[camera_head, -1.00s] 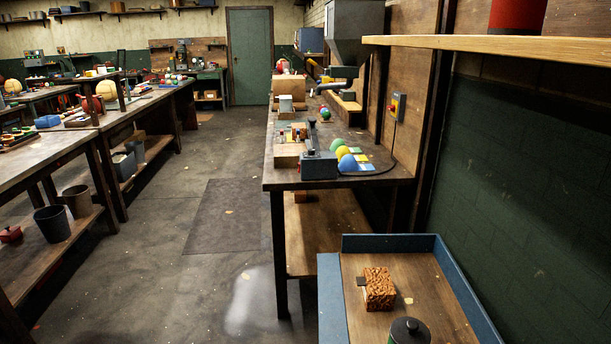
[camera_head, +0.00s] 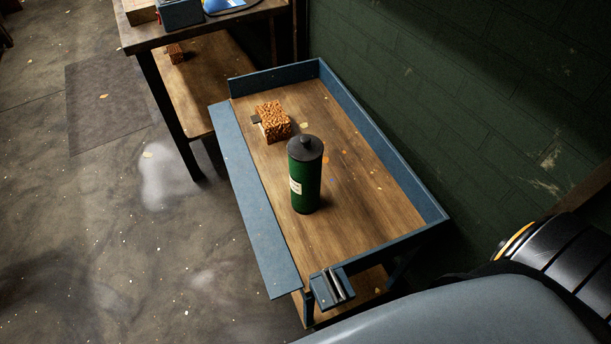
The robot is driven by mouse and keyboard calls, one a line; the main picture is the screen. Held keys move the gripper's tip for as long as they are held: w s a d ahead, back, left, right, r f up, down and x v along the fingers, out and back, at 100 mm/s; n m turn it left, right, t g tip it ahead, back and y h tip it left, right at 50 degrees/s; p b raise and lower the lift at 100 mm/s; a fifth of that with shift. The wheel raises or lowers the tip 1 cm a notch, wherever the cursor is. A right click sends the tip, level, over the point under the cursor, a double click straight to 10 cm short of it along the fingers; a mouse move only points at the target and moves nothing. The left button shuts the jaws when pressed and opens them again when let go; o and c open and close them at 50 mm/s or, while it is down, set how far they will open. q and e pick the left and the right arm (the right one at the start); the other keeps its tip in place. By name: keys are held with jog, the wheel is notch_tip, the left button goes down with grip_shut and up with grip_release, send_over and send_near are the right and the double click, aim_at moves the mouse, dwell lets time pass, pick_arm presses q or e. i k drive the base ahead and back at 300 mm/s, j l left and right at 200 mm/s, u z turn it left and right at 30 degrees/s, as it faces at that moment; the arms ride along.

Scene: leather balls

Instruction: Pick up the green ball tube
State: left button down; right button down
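The green ball tube (camera_head: 309,187) stands upright near the middle of a wooden tray table with blue edges (camera_head: 370,210). It is a dark green cylinder with a black knobbed lid and a pale label low on its left side. Nothing touches it. Part of my own body shows at the bottom right. Neither of my grippers shows in the view.
A brown textured block (camera_head: 273,122) with a small dark tab lies behind the tube to the left. A vise-like metal fitting (camera_head: 332,288) sits at the table's front corner. A taller workbench (camera_head: 215,25) stands behind. Open floor (camera_head: 110,230) lies left; a green wall (camera_head: 480,120) is right.

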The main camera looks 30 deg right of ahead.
aim_at(304, 178)
jog(key=k+z, duration=0.2)
jog(key=z, duration=0.15)
jog(key=k+l+z, duration=0.15)
jog(key=z, duration=0.2)
jog(key=k+l+z, duration=0.2)
jog(key=z, duration=0.2)
